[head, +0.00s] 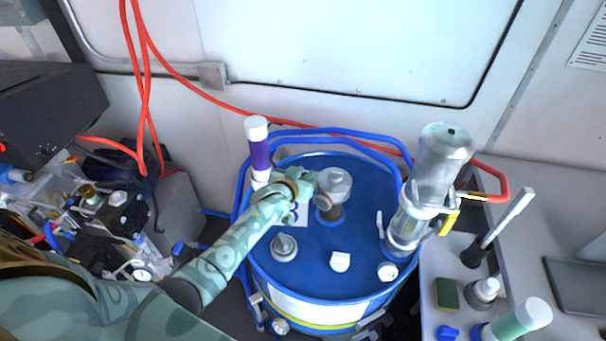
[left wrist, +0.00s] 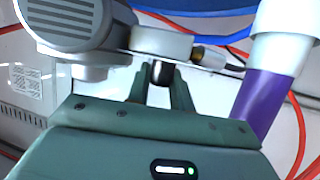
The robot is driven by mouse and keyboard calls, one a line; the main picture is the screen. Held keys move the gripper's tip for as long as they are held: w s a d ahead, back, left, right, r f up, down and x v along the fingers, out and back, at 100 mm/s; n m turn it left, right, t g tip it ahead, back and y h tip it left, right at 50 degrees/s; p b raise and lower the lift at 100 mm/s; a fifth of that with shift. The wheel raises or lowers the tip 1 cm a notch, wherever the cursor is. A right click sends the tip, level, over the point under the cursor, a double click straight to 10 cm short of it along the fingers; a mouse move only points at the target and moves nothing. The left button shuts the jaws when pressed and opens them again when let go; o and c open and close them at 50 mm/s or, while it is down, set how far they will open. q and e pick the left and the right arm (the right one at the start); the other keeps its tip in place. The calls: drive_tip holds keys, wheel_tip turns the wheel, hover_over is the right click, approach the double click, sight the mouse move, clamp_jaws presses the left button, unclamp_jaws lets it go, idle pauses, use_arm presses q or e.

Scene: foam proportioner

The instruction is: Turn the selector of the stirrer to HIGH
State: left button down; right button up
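The stirrer (head: 334,184) is a grey motor unit standing on the blue drum lid. Its grey ribbed housing (left wrist: 75,22) fills the upper left of the left wrist view, with a pale round part beside it. A small dark knob (left wrist: 162,74), apparently the selector, sits below that part. My left gripper (head: 306,190) is at the left side of the stirrer. In the left wrist view its two fingers (left wrist: 162,82) flank the knob with no clear gap. No selector markings are readable, and the head view hides the knob behind the gripper. My right gripper is not in view.
A purple and white cylinder (head: 259,150) stands close behind my left gripper. The blue drum (head: 350,250) carries several caps and a tall clear cylinder (head: 438,170) at right. A blue rail (head: 330,130) and red hoses (head: 205,90) run behind. A side shelf holds a sponge (head: 446,293).

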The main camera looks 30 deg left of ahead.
use_arm(q)
drive_tip(key=shift+m+h, duration=0.4)
drive_tip(key=shift+a+m+h, duration=0.1)
drive_tip(key=shift+m+h, duration=0.2)
drive_tip(key=shift+a+m+h, duration=0.1)
drive_tip(key=shift+m+h, duration=0.5)
drive_tip(key=shift+h, duration=0.2)
drive_tip(key=m+g+h+b, duration=0.1)
drive_tip(key=m+h+b, duration=0.1)
drive_tip(key=b, duration=0.1)
drive_tip(key=m+g+h+b, duration=0.1)
drive_tip(key=m+h+b, duration=0.1)
drive_tip(key=b, duration=0.1)
drive_tip(key=shift+w+h, duration=0.15)
drive_tip(key=shift+h, duration=0.25)
drive_tip(key=m+g+h+b, duration=0.2)
drive_tip(key=m+h+b, duration=0.1)
drive_tip(key=shift+m+g, duration=0.4)
drive_tip(key=shift+m+g+h+b, duration=0.6)
drive_tip(key=shift+m+g+b, duration=0.2)
drive_tip(key=shift+m+b, duration=0.1)
drive_tip(key=shift+r, duration=0.1)
